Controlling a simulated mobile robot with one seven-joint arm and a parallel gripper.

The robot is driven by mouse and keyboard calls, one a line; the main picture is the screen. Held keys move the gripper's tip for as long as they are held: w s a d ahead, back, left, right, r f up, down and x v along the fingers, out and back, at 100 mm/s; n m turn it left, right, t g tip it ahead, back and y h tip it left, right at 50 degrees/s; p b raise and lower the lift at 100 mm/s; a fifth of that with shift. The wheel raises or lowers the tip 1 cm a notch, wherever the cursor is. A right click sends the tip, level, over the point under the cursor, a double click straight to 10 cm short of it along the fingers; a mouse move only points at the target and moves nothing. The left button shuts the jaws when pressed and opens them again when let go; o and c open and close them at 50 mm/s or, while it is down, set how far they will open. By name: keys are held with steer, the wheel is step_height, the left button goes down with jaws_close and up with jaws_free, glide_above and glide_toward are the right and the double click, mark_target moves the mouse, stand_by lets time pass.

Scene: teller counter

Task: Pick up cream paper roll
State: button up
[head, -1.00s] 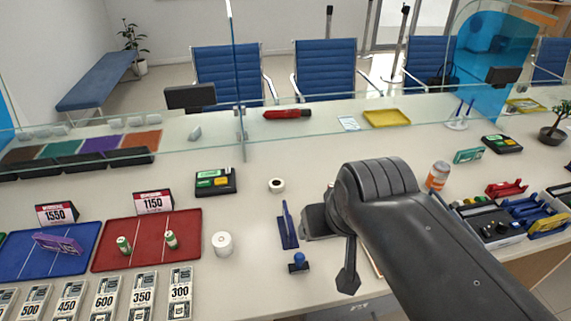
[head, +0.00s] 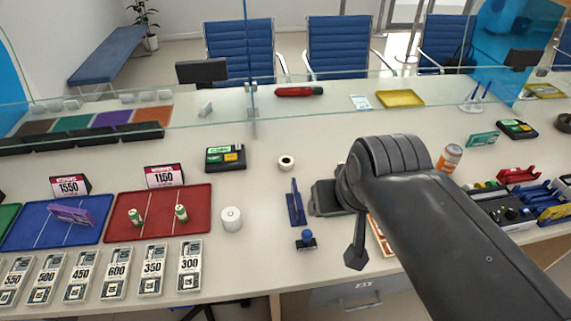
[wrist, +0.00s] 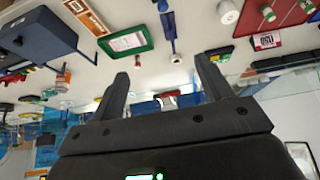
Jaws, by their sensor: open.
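Two pale rolls stand on the counter, and I cannot tell for certain which is the cream one. A smaller cream-white roll with a dark core (head: 286,162) stands at mid-counter, also in the wrist view (wrist: 176,58). A larger white roll (head: 232,219) stands right of the red tray; it shows at the top of the wrist view (wrist: 228,12). My gripper (wrist: 165,85) is open and empty, its two fingers apart. The smaller roll appears beyond and between the fingertips, not touching them. In the head view my arm hides most of the gripper.
The red tray (head: 198,195) and blue tray (head: 30,232) lie at left, with price cards and banknote stacks nearby. A blue upright holder (head: 295,210) and blue stamp (head: 306,239) stand near my arm. A glass screen (head: 250,110) crosses the counter behind. An orange-labelled bottle (head: 449,158) stands at right.

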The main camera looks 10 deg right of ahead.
steer(key=shift+o, duration=0.3)
steer(key=g, duration=0.1)
glide_above(286, 162)
steer(key=s, duration=0.2)
steer(key=shift+n, duration=0.3)
step_height(286, 162, down, 25)
steer(key=shift+w+d, duration=0.1)
steer(key=shift+d, duration=0.05)
steer(key=shift+s+x, duration=0.2)
steer(key=shift+x, duration=2.8)
